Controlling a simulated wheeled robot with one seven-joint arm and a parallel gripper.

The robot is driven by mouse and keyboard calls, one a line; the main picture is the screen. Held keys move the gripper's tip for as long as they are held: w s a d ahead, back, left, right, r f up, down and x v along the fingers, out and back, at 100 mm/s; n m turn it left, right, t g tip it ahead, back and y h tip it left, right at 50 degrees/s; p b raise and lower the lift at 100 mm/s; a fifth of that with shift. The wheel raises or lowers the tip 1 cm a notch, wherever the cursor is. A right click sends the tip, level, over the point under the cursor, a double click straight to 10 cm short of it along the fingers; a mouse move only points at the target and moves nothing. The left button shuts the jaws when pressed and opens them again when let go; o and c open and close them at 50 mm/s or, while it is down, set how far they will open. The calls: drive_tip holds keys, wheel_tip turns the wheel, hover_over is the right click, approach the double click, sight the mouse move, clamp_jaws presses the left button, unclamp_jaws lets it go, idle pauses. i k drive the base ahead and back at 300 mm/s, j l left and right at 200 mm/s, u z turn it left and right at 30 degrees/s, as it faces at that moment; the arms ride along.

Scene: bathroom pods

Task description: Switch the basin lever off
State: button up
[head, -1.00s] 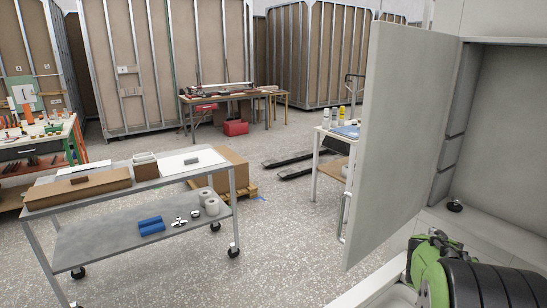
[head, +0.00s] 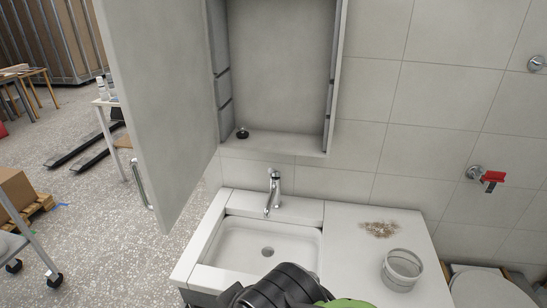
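The chrome basin tap (head: 272,195) stands at the back rim of the white basin (head: 222,262), in the lower middle of the head view. Its lever (head: 274,173) is a small chrome piece on top of the tap body. The spout points forward over the basin. I cannot tell whether water is running or which way the lever is set. My arm's black and green links show at the bottom edge, in front of the basin. My gripper is not in view.
An open mirror cabinet (head: 335,80) hangs above the basin, its door (head: 160,90) swung out to the left. A small black item (head: 242,133) sits inside. A clear cup (head: 401,270) and a brown stain (head: 379,229) are on the counter. A red-handled valve (head: 490,178) is on the wall.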

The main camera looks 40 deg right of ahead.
sight(272, 172)
drive_tip(key=z, duration=1.3)
drive_tip(key=i+j+u, duration=0.2)
drive_tip(key=j+u, duration=0.2)
drive_tip(key=i+j+u, duration=0.4)
drive_tip(key=k+l, duration=0.05)
drive_tip(key=k, duration=0.05)
